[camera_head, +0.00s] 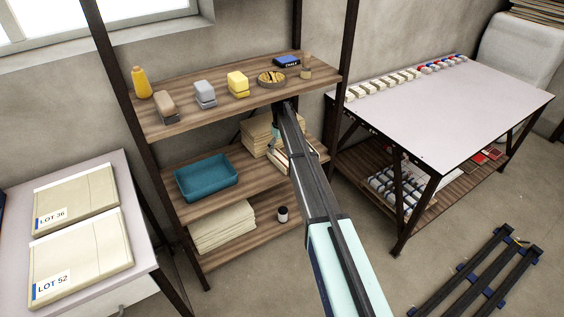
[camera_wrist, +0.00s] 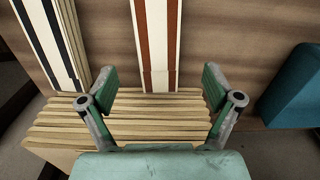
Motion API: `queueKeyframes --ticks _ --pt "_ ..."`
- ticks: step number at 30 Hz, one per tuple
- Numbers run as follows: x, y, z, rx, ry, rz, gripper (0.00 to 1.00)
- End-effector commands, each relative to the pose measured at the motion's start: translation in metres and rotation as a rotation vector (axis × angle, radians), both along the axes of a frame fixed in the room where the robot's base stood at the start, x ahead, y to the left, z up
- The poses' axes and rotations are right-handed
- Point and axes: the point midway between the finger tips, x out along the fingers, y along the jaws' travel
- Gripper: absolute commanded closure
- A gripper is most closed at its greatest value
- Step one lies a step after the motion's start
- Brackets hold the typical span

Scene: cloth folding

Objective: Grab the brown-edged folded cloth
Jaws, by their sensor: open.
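My gripper is open, with a clear gap on both sides of the cloth and nothing held. I cannot tell how far the fingertips are from it in depth. In the head view my arm reaches to the middle shelf, and the fingers are hidden. A folded cloth stack (camera_head: 257,134) shows there beside the arm, partly covered by it.
A dark-edged folded cloth (camera_wrist: 48,40) lies left of the brown-edged one in the wrist view. A cream layered stack (camera_wrist: 150,127) lies below. A teal bin (camera_head: 206,177) stands on the shelf, also visible in the wrist view (camera_wrist: 292,90). The upper shelf (camera_head: 215,110) overhangs.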

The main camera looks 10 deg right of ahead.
Motion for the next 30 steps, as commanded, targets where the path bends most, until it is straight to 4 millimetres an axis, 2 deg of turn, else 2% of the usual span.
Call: queueKeyframes --ticks 11,21,28,29,30 --pt "0.002 0.000 -0.027 0.000 0.002 0.002 0.10" --pt "0.003 0.000 -0.069 0.000 0.001 0.001 0.10" --pt "0.003 0.000 -0.072 0.000 0.001 0.001 0.10" --pt "0.003 0.000 -0.072 0.000 0.001 0.001 0.14" --pt "0.003 0.000 -0.072 0.000 0.001 0.001 0.28"
